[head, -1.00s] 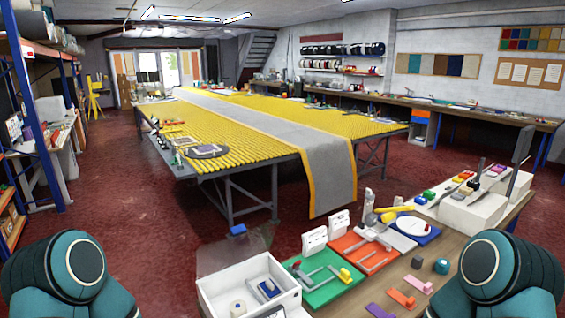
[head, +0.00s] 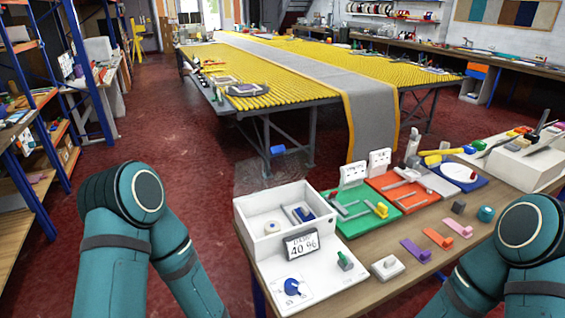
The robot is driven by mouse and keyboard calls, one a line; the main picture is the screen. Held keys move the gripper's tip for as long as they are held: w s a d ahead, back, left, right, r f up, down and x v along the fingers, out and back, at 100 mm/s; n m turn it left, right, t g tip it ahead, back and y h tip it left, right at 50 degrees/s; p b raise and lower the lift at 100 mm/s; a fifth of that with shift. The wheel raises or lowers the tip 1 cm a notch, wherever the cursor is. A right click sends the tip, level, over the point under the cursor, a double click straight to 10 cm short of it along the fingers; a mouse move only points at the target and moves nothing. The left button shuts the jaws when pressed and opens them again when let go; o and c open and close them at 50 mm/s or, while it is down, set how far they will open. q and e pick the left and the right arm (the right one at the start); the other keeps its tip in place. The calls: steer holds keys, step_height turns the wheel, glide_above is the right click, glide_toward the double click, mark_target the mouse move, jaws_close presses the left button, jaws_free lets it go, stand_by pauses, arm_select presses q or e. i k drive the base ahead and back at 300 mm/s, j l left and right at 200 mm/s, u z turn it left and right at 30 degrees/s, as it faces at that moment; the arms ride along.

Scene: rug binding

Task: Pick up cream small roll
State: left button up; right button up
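A small cream round piece (head: 272,225), which may be the cream small roll, sits in the left part of an open white box (head: 258,240) at the table's near left corner. It is small in the head view, and the box's front wall hides its lower part. My two teal arms come in at the lower left and lower right. Neither gripper shows; both arms run out of the bottom of the picture.
Blue pieces (head: 303,214) lie in the box beside the cream one. A grey display (head: 301,244) stands by its front wall. Green (head: 360,218) and red (head: 402,190) trays lie to the right, with purple (head: 416,250) and orange (head: 438,238) pieces nearer.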

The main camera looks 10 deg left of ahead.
mark_target(271, 227)
steer(key=k, duration=0.85)
steer(key=k+z, duration=0.1)
steer(key=z, duration=0.3)
steer(key=k+z, duration=0.15)
steer(key=z, duration=0.2)
steer(key=k+l+z, duration=0.1)
steer(key=z, duration=0.3)
steer(key=i+j+z, duration=0.1)
steer(key=j, duration=0.3)
steer(key=j+z, duration=0.1)
steer(key=j, duration=0.3)
steer(key=i+j, duration=0.1)
steer(key=j, duration=0.5)
steer(key=i+j, duration=0.1)
steer(key=j, duration=0.5)
steer(key=i+j, duration=0.1)
steer(key=j, duration=0.5)
steer(key=i+j, duration=0.1)
steer(key=j, duration=0.5)
steer(key=i+j, duration=0.1)
steer(key=j, duration=0.5)
